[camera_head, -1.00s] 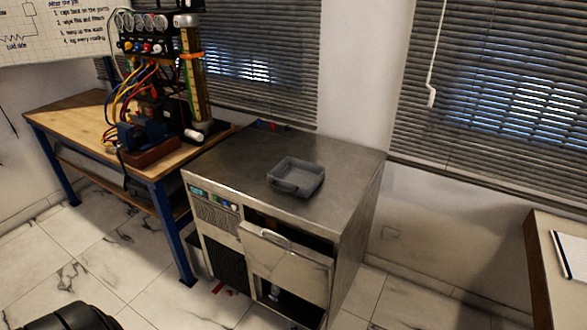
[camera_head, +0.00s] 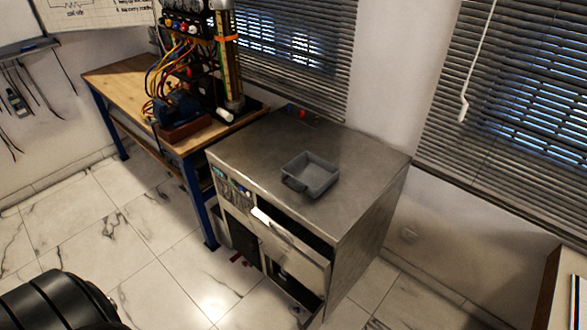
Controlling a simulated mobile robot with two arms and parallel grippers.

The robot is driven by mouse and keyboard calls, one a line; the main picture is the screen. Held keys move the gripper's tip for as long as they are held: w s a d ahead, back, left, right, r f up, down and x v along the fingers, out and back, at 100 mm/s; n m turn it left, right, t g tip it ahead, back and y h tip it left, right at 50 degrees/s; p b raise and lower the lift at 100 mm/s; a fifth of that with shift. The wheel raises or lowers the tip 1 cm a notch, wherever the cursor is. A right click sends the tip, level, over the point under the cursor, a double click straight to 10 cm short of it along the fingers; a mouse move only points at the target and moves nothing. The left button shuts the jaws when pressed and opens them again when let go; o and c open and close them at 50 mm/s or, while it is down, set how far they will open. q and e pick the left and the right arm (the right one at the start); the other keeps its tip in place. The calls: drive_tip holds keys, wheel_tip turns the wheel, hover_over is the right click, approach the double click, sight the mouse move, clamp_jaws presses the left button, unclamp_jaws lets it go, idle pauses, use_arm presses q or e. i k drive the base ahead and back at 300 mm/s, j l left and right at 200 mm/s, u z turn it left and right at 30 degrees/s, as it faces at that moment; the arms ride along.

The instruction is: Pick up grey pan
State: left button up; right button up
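The grey pan (camera_head: 311,174) is a shallow, square, open dish with a handle at its front left. It sits upright on the metal top of the cabinet (camera_head: 262,150), near the middle, and looks empty. Neither of my grippers shows in the head view. Only a black rounded part of my own body shows at the lower left.
The cabinet's front drawer or flap (camera_head: 292,252) stands partly open below the top. A wooden workbench (camera_head: 118,82) with a gauge rig (camera_head: 200,60) adjoins on the left. Another table (camera_head: 557,300) is at the right edge. The marble floor (camera_head: 150,235) at front left is clear.

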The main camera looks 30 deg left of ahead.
sight(312, 175)
drive_tip(key=i+l+u, duration=0.25)
drive_tip(key=u, duration=0.15)
drive_tip(key=i+l+u, duration=0.6)
drive_tip(key=l+u, duration=0.15)
drive_tip(key=i+l+u, duration=0.2)
drive_tip(key=l+u, duration=0.2)
drive_tip(key=l, duration=0.15)
